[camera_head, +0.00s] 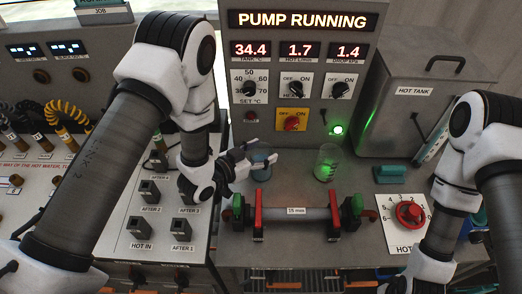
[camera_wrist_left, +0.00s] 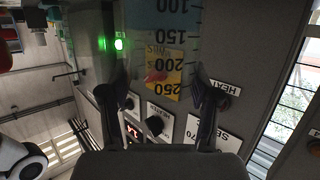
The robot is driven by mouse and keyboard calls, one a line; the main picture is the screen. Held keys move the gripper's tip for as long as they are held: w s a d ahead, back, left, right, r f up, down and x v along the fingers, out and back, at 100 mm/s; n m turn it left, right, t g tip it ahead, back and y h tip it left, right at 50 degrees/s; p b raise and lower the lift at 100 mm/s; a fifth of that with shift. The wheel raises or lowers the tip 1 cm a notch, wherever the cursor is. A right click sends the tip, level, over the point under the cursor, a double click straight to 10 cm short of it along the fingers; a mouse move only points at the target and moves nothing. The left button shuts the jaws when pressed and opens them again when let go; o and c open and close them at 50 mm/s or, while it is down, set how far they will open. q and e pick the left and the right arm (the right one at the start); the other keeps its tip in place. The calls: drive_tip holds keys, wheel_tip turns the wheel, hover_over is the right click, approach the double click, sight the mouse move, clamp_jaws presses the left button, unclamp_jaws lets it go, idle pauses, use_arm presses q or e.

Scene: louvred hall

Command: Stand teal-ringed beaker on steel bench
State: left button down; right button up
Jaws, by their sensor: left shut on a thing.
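My left gripper (camera_head: 256,158) is shut on a clear beaker with a bluish-teal tint (camera_head: 263,168), just behind the horizontal pipe. In the left wrist view the beaker (camera_wrist_left: 178,45), with a printed scale, lies between the two fingers (camera_wrist_left: 165,100). Its numbers and the panel's lettering both read upside down there, so it looks roughly upright. I cannot tell whether its base touches the steel bench (camera_head: 290,258). A second clear beaker (camera_head: 327,163), tinted green, stands on the bench to the right. My right gripper is out of view.
A steel hot tank (camera_head: 415,115) stands at the back right, with a teal block (camera_head: 390,174) before it. A pipe (camera_head: 297,213) between red clamps runs across the bench. A red knob (camera_head: 409,212) sits on a white plate. The control panel (camera_head: 262,85) rises behind the beakers.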

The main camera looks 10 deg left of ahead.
use_arm(q)
drive_tip(key=shift+f, duration=0.25)
drive_tip(key=shift+c, duration=1.2)
unclamp_jaws()
drive_tip(key=shift+w, duration=0.15)
drive_tip(key=shift+s+a+r, duration=0.1)
drive_tip(key=shift+s+r, duration=0.1)
drive_tip(key=shift+r, duration=0.05)
drive_tip(key=b+v, duration=0.2)
drive_tip(key=v, duration=0.5)
